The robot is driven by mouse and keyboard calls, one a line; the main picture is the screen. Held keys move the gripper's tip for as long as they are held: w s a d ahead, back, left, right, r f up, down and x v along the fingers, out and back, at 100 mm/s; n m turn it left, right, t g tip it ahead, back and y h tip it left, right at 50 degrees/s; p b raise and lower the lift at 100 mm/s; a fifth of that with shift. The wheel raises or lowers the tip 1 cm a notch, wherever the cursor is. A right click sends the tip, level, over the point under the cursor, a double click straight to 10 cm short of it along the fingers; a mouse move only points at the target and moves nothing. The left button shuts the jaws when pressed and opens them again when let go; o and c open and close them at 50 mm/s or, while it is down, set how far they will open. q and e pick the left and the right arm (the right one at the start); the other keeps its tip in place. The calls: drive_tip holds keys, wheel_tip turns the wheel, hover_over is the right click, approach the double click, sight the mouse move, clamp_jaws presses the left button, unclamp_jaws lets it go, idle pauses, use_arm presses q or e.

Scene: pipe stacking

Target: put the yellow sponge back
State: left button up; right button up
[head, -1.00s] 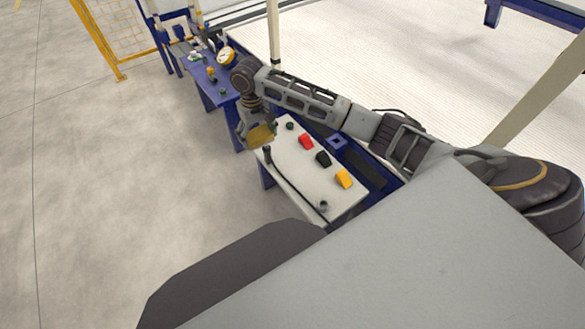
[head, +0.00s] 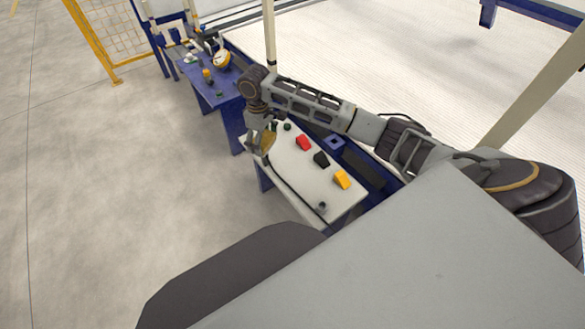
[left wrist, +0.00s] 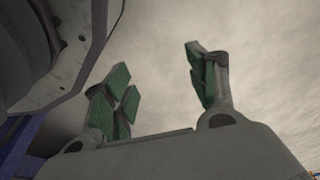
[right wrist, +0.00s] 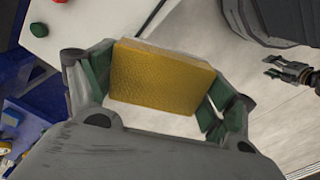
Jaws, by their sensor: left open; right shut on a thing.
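The yellow sponge (right wrist: 162,78) is a textured yellow block, held between the green-padded fingers of my right gripper (right wrist: 160,95) in the right wrist view. In the head view my right gripper (head: 259,137) hangs over the far left corner of the white table top (head: 302,187), with the sponge (head: 267,142) partly hidden by its fingers. I cannot tell whether the sponge touches the table. My left gripper (left wrist: 160,90) is open and empty in the left wrist view, with bare floor behind it. It is not seen in the head view.
Red (head: 303,143), black (head: 321,160) and yellow-orange (head: 342,180) blocks stand in a row on the white table. A dark rod (head: 290,183) lies along its near-left edge. A blue table (head: 207,80) with small items stands beyond. Floor on the left is clear.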

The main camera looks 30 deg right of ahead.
sight(271, 145)
drive_tip(key=f+n, duration=0.1)
drive_tip(key=d+n+b, duration=0.1)
drive_tip(key=n, duration=0.1)
drive_tip(key=shift+s+d+f, duration=0.15)
drive_tip(key=shift+f, duration=0.2)
drive_tip(key=n, duration=0.1)
drive_tip(key=d+f+n, duration=0.1)
drive_tip(key=n+b, duration=0.1)
drive_tip(key=shift+s+d+f+n, duration=0.2)
drive_tip(key=shift+s+f+n, duration=0.05)
drive_tip(key=shift+f+n, duration=0.15)
use_arm(q)
drive_tip(key=w+d+r+b, duration=0.1)
drive_tip(key=d+r+b, duration=0.1)
drive_tip(key=r, duration=0.7)
drive_tip(key=w+d+r+h+b, duration=0.1)
drive_tip(key=d+r+b, duration=0.2)
drive_tip(key=r, duration=0.6)
drive_tip(key=shift+w+r+b, duration=0.3)
drive_tip(key=shift+w+b, duration=0.1)
drive_tip(key=shift+b, duration=0.1)
use_arm(e)
drive_tip(key=s+d+f+n, duration=0.2)
drive_tip(key=d+f+n, duration=0.5)
drive_tip(key=n, duration=1.2)
drive_tip(key=shift+s+f, duration=0.25)
drive_tip(key=shift+f, duration=0.45)
